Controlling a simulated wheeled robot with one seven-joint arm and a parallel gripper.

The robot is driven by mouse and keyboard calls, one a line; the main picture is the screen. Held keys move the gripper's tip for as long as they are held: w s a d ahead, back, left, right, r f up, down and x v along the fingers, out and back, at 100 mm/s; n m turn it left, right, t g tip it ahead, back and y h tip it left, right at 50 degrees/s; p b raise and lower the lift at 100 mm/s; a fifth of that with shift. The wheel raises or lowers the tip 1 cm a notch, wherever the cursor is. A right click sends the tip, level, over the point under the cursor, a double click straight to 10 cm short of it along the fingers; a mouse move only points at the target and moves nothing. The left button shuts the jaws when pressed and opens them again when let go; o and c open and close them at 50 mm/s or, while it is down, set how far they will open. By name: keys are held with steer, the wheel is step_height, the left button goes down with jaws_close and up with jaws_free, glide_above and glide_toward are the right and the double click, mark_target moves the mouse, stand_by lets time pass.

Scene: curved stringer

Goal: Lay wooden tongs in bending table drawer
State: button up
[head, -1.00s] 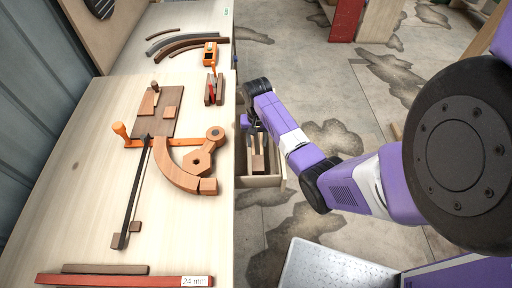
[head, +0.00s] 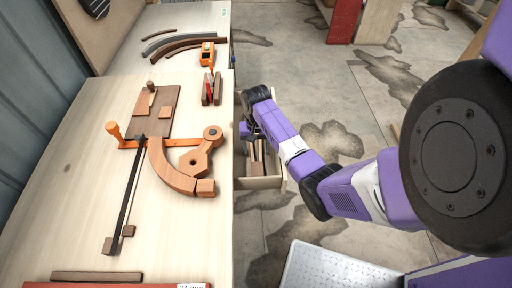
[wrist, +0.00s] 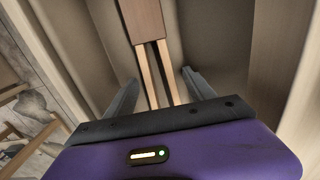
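The wooden tongs (wrist: 148,24) have a brown block end and two pale prongs. In the wrist view they lie lengthwise inside the pale wooden drawer, with the prongs pointing toward my gripper (wrist: 160,78). My gripper's dark fingers are spread, one on each side of the prongs, with gaps visible. In the head view the drawer (head: 262,184) stands open at the table's right edge. The tongs (head: 256,158) show inside it, partly hidden by my arm. My gripper (head: 247,131) is low over the drawer's far part, its fingertips not clear there.
The bending table (head: 70,180) holds a curved wooden form (head: 170,176), an orange-handled fixture (head: 114,129) and a long dark bar (head: 128,195). An orange device (head: 207,53) and curved strips (head: 180,45) lie farther back. Open floor is right of the drawer.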

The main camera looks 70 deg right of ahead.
step_height(320, 180, up, 12)
steer(key=shift+r, duration=0.2)
stand_by(0.4)
stand_by(0.5)
